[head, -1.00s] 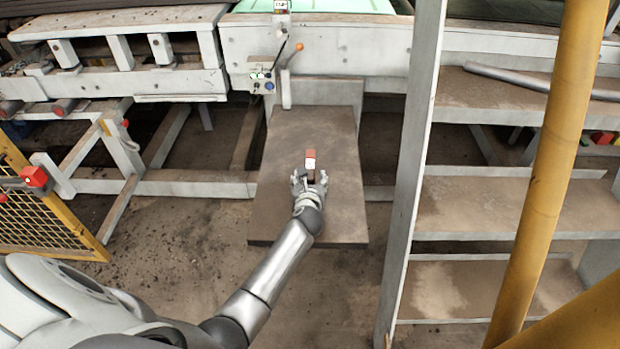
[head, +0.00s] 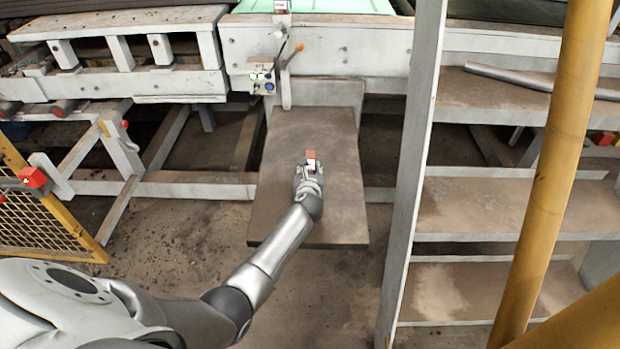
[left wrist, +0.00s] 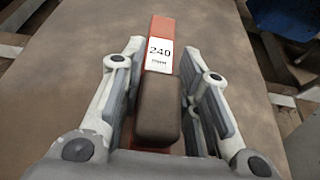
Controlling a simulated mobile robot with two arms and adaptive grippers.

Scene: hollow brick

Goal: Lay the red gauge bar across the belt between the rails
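The red gauge bar (head: 310,154) lies on the brown platform (head: 335,215) in the head view. In the left wrist view the bar (left wrist: 160,30) has a white "240 mm" label and a dark brown block on top. My left gripper (left wrist: 161,85) is open, its fingers on either side of the bar and block, with narrow gaps showing. In the head view the left gripper (head: 308,172) covers the bar's near end. The green belt (head: 330,6) shows at the top, behind a pale beam (head: 340,50). My right gripper is out of view.
A control box (head: 262,82) with an orange-knobbed lever stands behind the platform. A pale post and shelves (head: 480,205) are to the right, with a yellow pole (head: 540,180). A yellow mesh guard (head: 40,215) is at left. The platform around the bar is clear.

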